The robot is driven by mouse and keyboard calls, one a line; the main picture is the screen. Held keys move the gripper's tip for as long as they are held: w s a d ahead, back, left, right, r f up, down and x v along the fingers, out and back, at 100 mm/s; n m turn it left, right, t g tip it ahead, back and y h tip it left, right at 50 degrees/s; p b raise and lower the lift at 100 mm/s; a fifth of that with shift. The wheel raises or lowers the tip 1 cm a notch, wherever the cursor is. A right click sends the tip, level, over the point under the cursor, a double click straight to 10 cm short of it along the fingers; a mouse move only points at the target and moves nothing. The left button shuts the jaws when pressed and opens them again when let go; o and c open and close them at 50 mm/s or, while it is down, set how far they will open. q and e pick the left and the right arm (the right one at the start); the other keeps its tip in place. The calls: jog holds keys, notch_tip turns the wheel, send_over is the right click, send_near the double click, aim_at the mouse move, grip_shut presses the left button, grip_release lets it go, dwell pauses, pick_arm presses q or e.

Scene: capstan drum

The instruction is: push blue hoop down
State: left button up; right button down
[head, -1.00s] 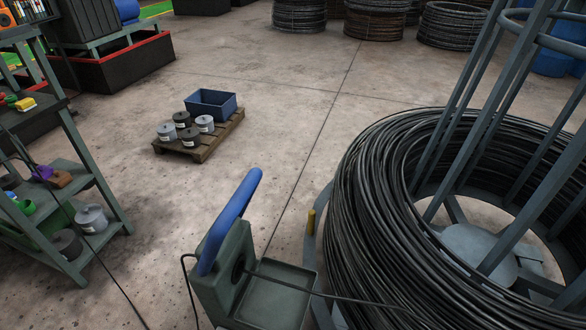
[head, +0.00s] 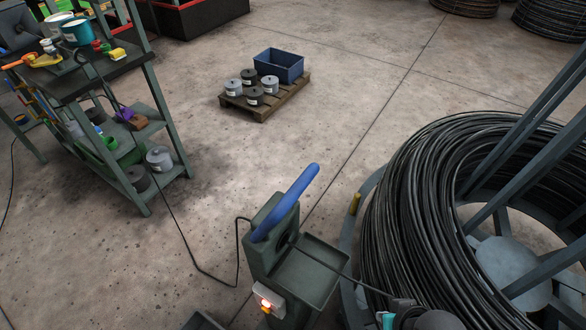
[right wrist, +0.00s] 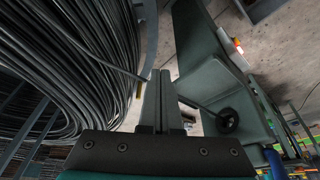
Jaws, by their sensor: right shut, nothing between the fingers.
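The blue hoop (head: 286,203) stands raised and slanting on top of the green machine box (head: 275,240) in the head view. It looks like a thick blue bar from here. Part of a blue piece, likely the hoop, shows at the bottom right of the right wrist view (right wrist: 275,163). My right gripper (right wrist: 162,75) is shut and empty, pointing along the green box's side near the black wire. In the head view a dark part of my right arm (head: 425,318) shows at the bottom edge, right of the box and apart from the hoop. My left gripper is not in view.
A large coil of black wire (head: 430,200) on a grey frame stands right of the box, and a wire (head: 335,270) runs from it to the box. A green tray (head: 305,272) and a lit button unit (head: 268,303) are on the box.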

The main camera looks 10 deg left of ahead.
jog(key=w+a+r+n+t+y+p, duration=0.1)
jog(key=w+a+r+n+y, duration=0.15)
jog(key=r, duration=0.55)
jog(key=w+a+r+n+t+y+p, duration=0.1)
jog(key=w+a+r, duration=0.3)
jog(key=r, duration=0.3)
jog(key=n+g+y, duration=0.2)
jog(key=n+y, duration=0.3)
jog(key=n, duration=0.2)
send_near(293, 191)
notch_tip(293, 191, up, 3)
jog(key=w+a, duration=0.1)
jog(key=a, duration=0.2)
jog(key=shift+w+r+n+y+p, duration=0.25)
jog(key=shift+r+n+p, duration=0.15)
jog(key=shift+r, duration=0.15)
jog(key=a+f, duration=0.1)
jog(key=f, duration=0.1)
jog(key=w+a+f, duration=0.1)
jog(key=a+f, duration=0.1)
jog(key=f, duration=0.1)
jog(key=a+f+p, duration=0.1)
jog(key=a+f, duration=0.1)
jog(key=shift+w+f, duration=0.35)
jog(key=shift+w, duration=0.05)
jog(key=shift+s+d+f, duration=0.15)
jog(key=shift+d+f, duration=0.1)
jog(key=shift+f, duration=0.1)
